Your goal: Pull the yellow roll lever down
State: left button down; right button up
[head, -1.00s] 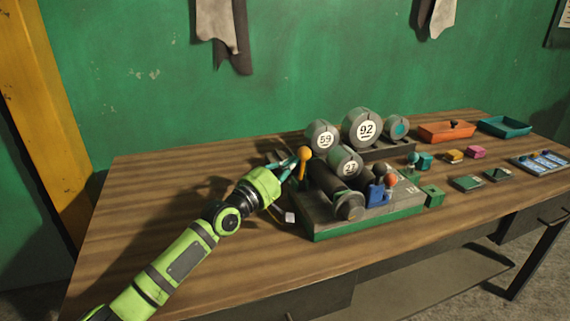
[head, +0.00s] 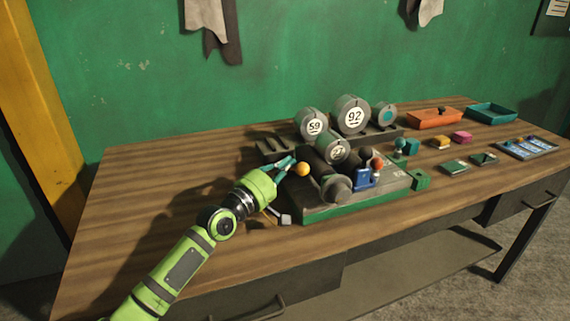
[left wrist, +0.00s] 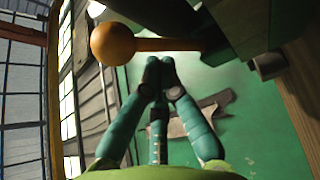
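The yellow roll lever has an orange-yellow ball knob (head: 303,169) at the left end of the grey-and-green roller machine (head: 325,212). In the left wrist view the knob (left wrist: 113,43) is at upper left, its yellow rod running level to the right into the dark machine. My left gripper (head: 290,163) is just left of the knob in the head view. Its teal fingers (left wrist: 158,70) are drawn together with nothing seen between them. The fingertips lie close beside the rod; I cannot tell whether they touch it. My right gripper is not in view.
Round dials marked 59 (head: 313,125) and 92 (head: 353,115) stand behind the rollers. A blue part (head: 367,178) and a red knob (head: 377,162) are on the machine's right. Small blocks, an orange tray (head: 433,119) and a teal tray (head: 492,114) lie farther right. The table's left is clear.

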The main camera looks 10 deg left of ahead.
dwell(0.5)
pick_arm(q)
jog(key=v, duration=1.2)
dwell(0.3)
